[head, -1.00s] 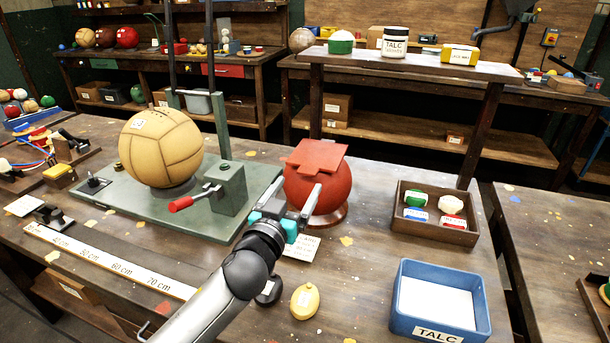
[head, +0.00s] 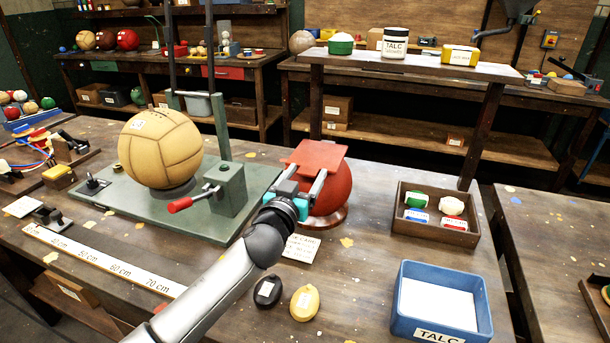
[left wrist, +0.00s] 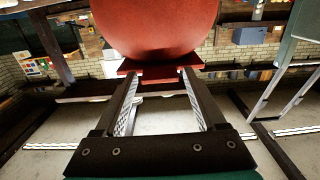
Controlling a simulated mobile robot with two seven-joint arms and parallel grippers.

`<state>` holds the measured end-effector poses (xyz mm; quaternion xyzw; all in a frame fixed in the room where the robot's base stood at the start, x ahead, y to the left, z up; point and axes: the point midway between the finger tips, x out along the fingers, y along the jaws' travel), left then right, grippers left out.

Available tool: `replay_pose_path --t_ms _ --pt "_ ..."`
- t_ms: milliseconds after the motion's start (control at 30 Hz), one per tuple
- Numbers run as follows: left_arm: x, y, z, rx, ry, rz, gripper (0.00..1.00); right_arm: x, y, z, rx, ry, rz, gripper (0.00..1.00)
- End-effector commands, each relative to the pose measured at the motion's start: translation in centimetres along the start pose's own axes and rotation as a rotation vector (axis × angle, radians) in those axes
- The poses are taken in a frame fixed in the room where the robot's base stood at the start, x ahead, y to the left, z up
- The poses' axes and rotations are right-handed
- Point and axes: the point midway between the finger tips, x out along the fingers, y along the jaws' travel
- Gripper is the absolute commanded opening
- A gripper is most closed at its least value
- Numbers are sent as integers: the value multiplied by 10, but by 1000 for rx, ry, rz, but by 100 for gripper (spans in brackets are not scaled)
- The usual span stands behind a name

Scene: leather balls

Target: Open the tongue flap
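The red leather ball (head: 338,192) sits on a round ring stand on the workbench. Its flat red tongue flap (head: 318,156) lies across the top and juts out toward me. My left gripper (head: 304,178) is at the flap's near edge, fingers apart. In the left wrist view the red ball (left wrist: 155,25) fills the top, and the flap's edge (left wrist: 160,72) lies at the open fingertips (left wrist: 160,78), its narrow tab between them. I see no finger pressed on the tab; contact is unclear. My right gripper is not in view.
A tan ball (head: 160,148) rests on a green press base (head: 120,205) with a red-handled clamp (head: 230,190) left of my gripper. A black piece (head: 267,291) and a yellow piece (head: 304,303) lie in front. A wooden tray (head: 400,222) and blue talc box (head: 397,318) stand right.

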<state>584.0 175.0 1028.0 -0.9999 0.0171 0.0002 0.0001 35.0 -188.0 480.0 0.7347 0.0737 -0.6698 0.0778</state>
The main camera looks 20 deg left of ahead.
Motion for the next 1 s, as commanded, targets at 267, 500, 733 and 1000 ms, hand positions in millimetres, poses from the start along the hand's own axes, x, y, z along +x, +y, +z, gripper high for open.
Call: replay_pose_path --t_ms 267,500,733,1000 --pt "0 0 0 0 0 0 40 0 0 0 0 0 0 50" --pt "0 0 0 0 0 0 13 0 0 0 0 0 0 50" --pt "0 0 0 0 0 0 0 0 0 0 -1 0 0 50" --pt "0 0 0 0 0 0 0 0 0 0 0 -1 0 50"
